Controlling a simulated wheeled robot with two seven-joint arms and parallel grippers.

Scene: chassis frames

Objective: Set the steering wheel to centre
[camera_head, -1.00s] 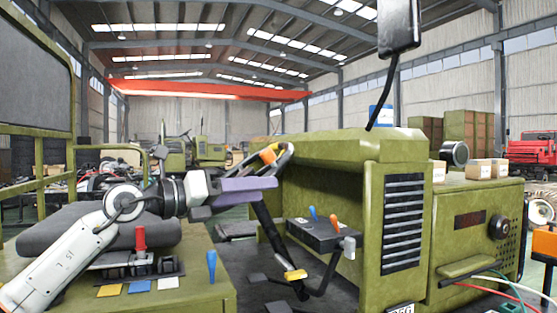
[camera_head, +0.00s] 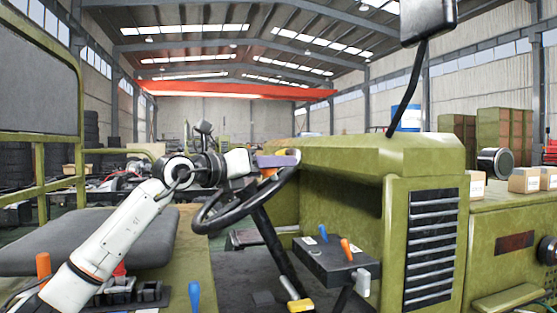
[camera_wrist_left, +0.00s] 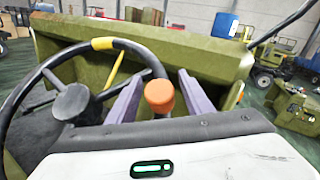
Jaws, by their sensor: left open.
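The black steering wheel (camera_head: 235,216) stands tilted on its dark column (camera_head: 278,243) beside the green machine body. In the left wrist view its rim (camera_wrist_left: 52,63) shows a yellow band (camera_wrist_left: 102,43) at the top, left of my fingers. An orange knob (camera_wrist_left: 160,96) is at the rim, between the two purple fingers of my left gripper (camera_wrist_left: 160,100). The gripper is open around the knob; I cannot tell whether a finger touches it. In the head view the left gripper (camera_head: 278,160) is over the wheel's upper right, hiding part of the rim. My right gripper is out of view.
A black control box (camera_head: 335,258) with blue and orange levers stands right of the column. The grey seat (camera_head: 85,242) lies under my left arm. A mirror on a stalk (camera_head: 427,22) rises from the green hood (camera_head: 380,150).

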